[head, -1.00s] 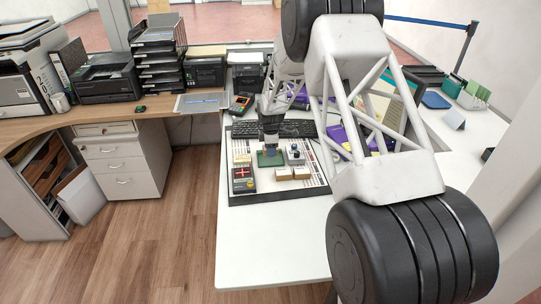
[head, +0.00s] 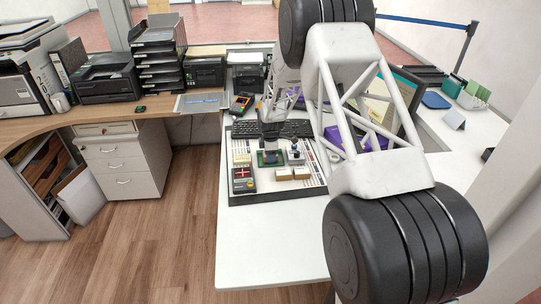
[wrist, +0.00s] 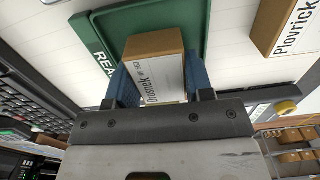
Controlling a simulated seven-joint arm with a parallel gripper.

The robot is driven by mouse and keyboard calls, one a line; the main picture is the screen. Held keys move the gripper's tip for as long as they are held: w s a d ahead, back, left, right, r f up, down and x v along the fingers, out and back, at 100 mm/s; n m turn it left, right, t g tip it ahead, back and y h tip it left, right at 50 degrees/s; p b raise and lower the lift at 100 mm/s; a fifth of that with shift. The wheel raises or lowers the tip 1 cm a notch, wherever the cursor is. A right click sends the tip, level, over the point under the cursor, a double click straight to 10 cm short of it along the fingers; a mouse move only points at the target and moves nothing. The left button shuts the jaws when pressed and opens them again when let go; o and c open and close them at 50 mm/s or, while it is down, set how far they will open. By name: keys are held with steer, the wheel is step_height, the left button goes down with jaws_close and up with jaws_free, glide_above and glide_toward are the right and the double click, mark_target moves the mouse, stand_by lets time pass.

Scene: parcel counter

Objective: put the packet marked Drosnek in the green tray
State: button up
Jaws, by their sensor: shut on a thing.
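My gripper (wrist: 158,88) has blue fingers and is shut on a brown packet. The packet marked Drosnek (wrist: 155,45) has a white label and shows between the fingers in the wrist view. The green tray (wrist: 203,22), with white lettering beginning "REA", lies behind and beneath the packet there. In the head view my gripper (head: 271,148) is down at the green tray (head: 261,160) and hides part of it. The held packet is hard to make out there. I cannot tell whether it touches the tray floor.
In the head view, two brown packets (head: 293,174) lie in front of the tray. A keyboard (head: 290,128) stands behind. The front counter (head: 270,250) is clear.

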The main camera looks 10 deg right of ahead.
steer(key=shift+f, duration=0.1)
steer(key=o, duration=0.7)
step_height(320, 180, up, 12)
steer(key=shift+r, duration=0.1)
stand_by(0.5)
stand_by(0.7)
